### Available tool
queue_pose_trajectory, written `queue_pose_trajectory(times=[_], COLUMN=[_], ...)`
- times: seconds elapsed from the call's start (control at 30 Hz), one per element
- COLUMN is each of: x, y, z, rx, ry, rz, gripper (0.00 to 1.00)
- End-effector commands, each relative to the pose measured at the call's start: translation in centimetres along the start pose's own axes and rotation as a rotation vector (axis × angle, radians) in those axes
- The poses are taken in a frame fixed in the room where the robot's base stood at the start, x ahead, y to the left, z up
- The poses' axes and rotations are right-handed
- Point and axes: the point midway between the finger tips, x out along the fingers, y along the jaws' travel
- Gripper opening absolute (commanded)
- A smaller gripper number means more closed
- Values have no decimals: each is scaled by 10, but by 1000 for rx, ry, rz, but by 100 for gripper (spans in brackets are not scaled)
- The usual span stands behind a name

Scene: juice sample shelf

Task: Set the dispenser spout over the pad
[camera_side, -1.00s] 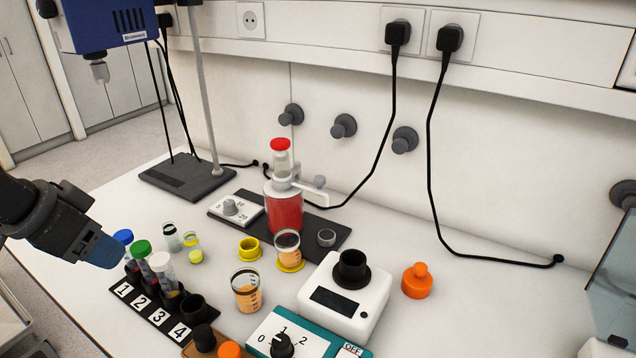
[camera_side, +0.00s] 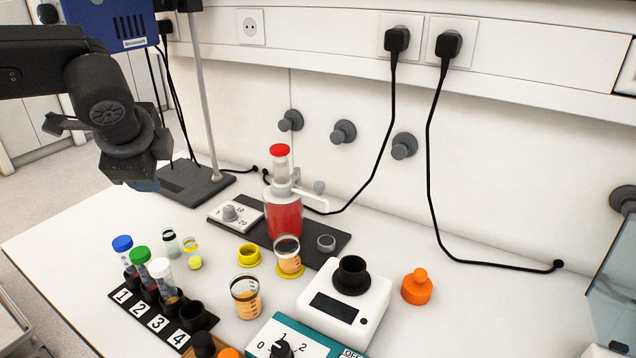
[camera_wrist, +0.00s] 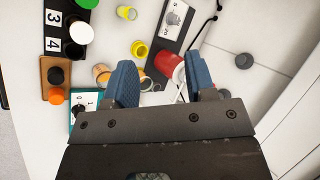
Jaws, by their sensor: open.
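The dispenser (camera_side: 284,214) is a red bottle with a white pump head and red cap. Its white spout (camera_side: 312,198) points right in the side view. It stands on a dark base plate (camera_side: 257,232). My gripper (camera_side: 145,185) is raised at the left, apart from the dispenser, fingers pointing down. In the wrist view my gripper (camera_wrist: 162,74) is open and empty, with the red bottle (camera_wrist: 169,64) seen below between its blue fingers. The fingers partly hide the pad area.
A numbered rack (camera_side: 142,316) with capped tubes stands front left. A stand with a grey rod (camera_side: 206,100) rises behind.

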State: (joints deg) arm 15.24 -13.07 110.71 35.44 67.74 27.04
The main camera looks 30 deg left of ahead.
Motion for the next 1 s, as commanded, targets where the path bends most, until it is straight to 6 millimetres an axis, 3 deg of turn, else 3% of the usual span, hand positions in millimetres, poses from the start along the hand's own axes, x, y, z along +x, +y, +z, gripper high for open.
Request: queue_pose_trajectory(times=[0.03, 0.23, 0.4, 0.5, 0.77, 0.83, 1.0], x=[7, 23, 25, 22, 13, 42, 84], y=[-10, -46, -54, -51, -32, -13, 18], z=[-21, -104, -178, -211, -277, -277, -282], rx=[142, 672, 1016, 1151, 1380, 1386, 1376], ry=[-38, -227, -397, -483, -670, -674, -668], rz=[-53, -307, -506, -597, -781, -771, -772], gripper=[50, 50, 50, 50, 50, 50, 50])
